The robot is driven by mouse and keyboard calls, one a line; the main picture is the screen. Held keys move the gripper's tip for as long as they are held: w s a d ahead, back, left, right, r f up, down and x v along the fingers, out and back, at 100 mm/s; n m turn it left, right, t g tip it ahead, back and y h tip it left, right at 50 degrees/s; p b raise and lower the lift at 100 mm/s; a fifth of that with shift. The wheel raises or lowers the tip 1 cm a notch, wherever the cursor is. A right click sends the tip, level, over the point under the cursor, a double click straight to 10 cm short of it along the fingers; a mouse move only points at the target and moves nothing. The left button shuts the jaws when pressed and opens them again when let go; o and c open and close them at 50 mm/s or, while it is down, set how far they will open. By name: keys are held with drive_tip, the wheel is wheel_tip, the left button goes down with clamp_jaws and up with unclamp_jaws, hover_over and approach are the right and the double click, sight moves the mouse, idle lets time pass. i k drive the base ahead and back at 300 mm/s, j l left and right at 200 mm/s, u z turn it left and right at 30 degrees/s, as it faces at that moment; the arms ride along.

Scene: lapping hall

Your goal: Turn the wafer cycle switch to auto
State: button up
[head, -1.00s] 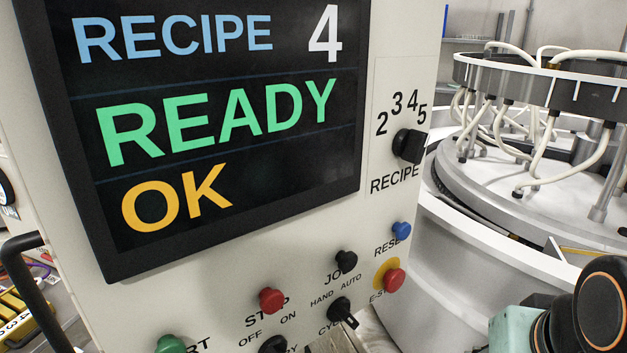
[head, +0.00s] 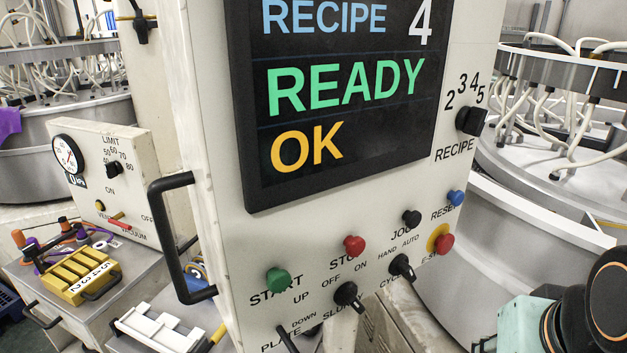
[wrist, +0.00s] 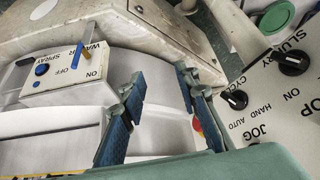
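The cycle switch (head: 402,267) is a black knob with a bar handle, low on the cream control panel, under the labels HAND and AUTO. In the head view its bar slants from upper left to lower right; I cannot tell which end is the pointer. In the wrist view the cycle switch (wrist: 237,99) is at the right, beside HAND and AUTO. My gripper (wrist: 165,108) is open and empty, its two blue-padded fingers apart. It is left of the switch in that picture, not touching it. In the head view the fingers are not clearly visible; part of my arm is at lower right.
Near the switch are the slurry switch (head: 347,295), the red emergency stop (head: 443,243), the black jog button (head: 411,217) and the red stop button (head: 354,245). A black handle (head: 166,240) sticks out at the panel's left. A spray switch box (wrist: 65,72) shows in the wrist view.

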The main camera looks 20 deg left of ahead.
sight(400, 265)
drive_tip(key=u, duration=1.85)
drive_tip(key=z, duration=1.35)
drive_tip(key=k+l, duration=0.35)
drive_tip(key=l, duration=0.15)
drive_tip(key=k+l, duration=0.35)
drive_tip(key=l, duration=0.15)
drive_tip(key=i+j+u, duration=0.15)
drive_tip(key=j, duration=0.2)
drive_tip(key=k+l, duration=0.1)
drive_tip(key=k+l+z, duration=0.1)
drive_tip(key=l, duration=0.2)
